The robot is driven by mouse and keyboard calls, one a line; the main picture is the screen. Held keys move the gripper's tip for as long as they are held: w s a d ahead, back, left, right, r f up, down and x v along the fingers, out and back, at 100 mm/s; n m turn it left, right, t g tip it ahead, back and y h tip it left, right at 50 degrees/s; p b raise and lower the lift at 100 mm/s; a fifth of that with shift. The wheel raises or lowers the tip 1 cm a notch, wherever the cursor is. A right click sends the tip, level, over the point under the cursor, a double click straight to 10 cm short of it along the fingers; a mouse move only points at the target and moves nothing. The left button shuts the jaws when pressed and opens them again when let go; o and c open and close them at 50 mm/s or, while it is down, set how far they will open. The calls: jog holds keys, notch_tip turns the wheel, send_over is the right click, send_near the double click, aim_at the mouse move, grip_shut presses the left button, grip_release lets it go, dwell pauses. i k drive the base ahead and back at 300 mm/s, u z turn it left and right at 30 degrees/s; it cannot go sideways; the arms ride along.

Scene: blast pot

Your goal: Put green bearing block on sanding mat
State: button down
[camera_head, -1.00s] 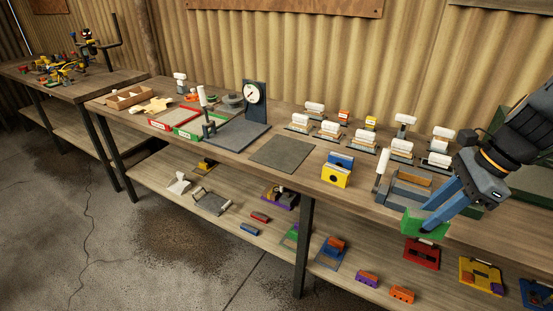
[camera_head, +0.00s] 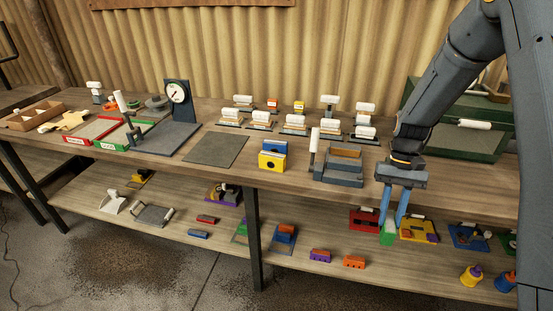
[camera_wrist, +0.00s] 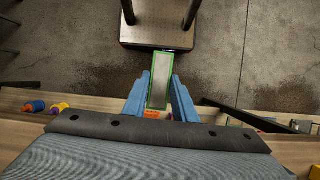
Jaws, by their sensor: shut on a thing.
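My gripper (camera_head: 392,222) points down at the front edge of the workbench at the right, with its blue fingers shut on the green bearing block (camera_head: 388,234). The block hangs in front of the bench, below the top's edge. In the wrist view the block (camera_wrist: 160,82) shows as a long piece with a grey face and green rim between the blue fingertips (camera_wrist: 160,95). A flat dark grey square, which looks like the sanding mat (camera_head: 216,149), lies bare on the bench top, left of the blue and yellow blocks and well left of my gripper.
Blue and yellow blocks (camera_head: 273,160) stand right of the mat. A grey fixture with a white handle (camera_head: 338,168) stands between them and my gripper. A dial gauge stand (camera_head: 178,110) is left of the mat. Red and green trays (camera_head: 110,133) lie farther left. The lower shelf holds several parts.

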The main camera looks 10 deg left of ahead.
aim_at(218, 147)
jog(key=z, duration=3.05)
jog(key=k, duration=2.55)
jog(key=u, duration=1.85)
